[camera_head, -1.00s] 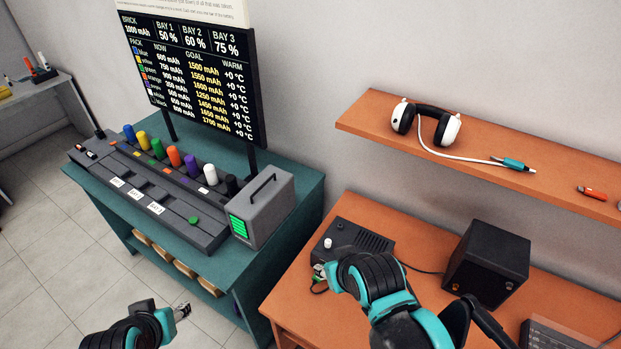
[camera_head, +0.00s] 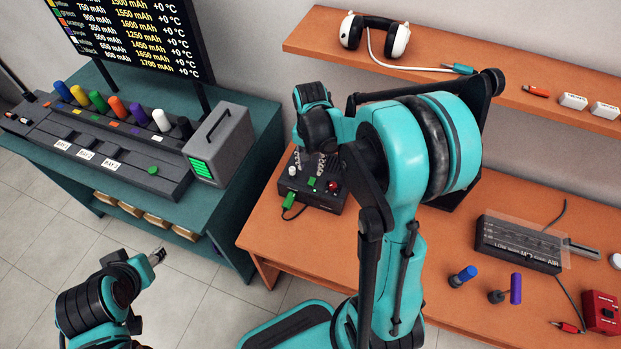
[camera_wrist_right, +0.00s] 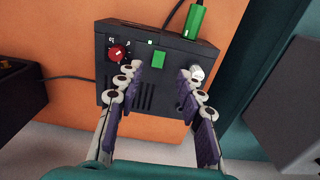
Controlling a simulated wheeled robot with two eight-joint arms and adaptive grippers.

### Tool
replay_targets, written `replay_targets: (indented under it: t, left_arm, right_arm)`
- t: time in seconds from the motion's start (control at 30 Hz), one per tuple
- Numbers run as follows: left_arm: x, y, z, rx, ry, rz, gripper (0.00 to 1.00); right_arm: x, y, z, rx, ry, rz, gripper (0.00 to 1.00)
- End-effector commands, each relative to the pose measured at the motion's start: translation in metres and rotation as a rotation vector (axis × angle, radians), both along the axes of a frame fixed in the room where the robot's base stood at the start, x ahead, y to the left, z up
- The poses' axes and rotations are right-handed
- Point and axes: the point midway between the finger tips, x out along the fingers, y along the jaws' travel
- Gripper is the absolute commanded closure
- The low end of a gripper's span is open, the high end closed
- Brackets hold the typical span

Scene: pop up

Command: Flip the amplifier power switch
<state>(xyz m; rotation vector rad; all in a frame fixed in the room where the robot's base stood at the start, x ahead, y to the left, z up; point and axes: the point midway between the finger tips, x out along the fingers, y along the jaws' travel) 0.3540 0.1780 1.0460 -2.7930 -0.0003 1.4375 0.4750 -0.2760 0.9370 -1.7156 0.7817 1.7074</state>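The amplifier (camera_head: 323,199) is a dark box on the orange desk. In the right wrist view its panel (camera_wrist_right: 144,93) carries a red knob (camera_wrist_right: 119,53), a small green rectangular switch (camera_wrist_right: 158,60), a tiny green light (camera_wrist_right: 150,42) and a pale round knob (camera_wrist_right: 196,74). A green plug (camera_wrist_right: 190,20) sits at its edge. My right gripper (camera_head: 309,164) is open above the panel; in the right wrist view its fingers (camera_wrist_right: 161,80) straddle the green switch with nothing between them. My left gripper (camera_head: 157,256) hangs over the floor, away from the desk; its opening is unclear.
A black speaker (camera_wrist_right: 14,90) stands beside the amplifier. Headphones (camera_head: 395,40) lie on the shelf (camera_head: 320,30) above. A battery rack (camera_head: 100,165) stands on the teal table at left. The front right of the desk holds small tools and a red box (camera_head: 600,312).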

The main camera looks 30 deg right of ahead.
Motion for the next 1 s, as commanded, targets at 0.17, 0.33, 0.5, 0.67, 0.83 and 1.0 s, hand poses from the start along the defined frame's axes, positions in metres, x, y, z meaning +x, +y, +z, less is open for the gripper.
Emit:
replay_targets:
  t: [0.17,0.33,0.5,0.67,0.83,1.0]
  left_arm:
    - [0.0,0.0,-0.008,0.0,0.0,0.0,0.54]
    - [0.0,0.0,-0.019,0.0,0.0,0.0,0.54]
    - [0.0,0.0,-0.027,0.0,0.0,0.0,0.54]
    - [0.0,0.0,-0.029,0.0,0.0,0.0,0.54]
    - [0.0,0.0,-0.029,0.0,0.0,0.0,0.54]
    - [0.0,0.0,-0.029,0.0,0.0,0.0,0.54]
  right_arm:
    - [0.001,-0.001,-0.02,0.001,0.008,-0.009,0.62]
    - [0.001,-0.001,-0.05,0.001,0.006,-0.008,0.62]
    - [0.001,-0.001,-0.072,0.001,0.006,-0.007,0.62]
    - [0.001,-0.001,-0.08,0.001,0.005,-0.007,0.62]
    - [0.001,-0.001,-0.08,0.001,0.005,-0.007,0.62]
    - [0.001,-0.001,-0.079,0.001,0.005,-0.006,0.88]
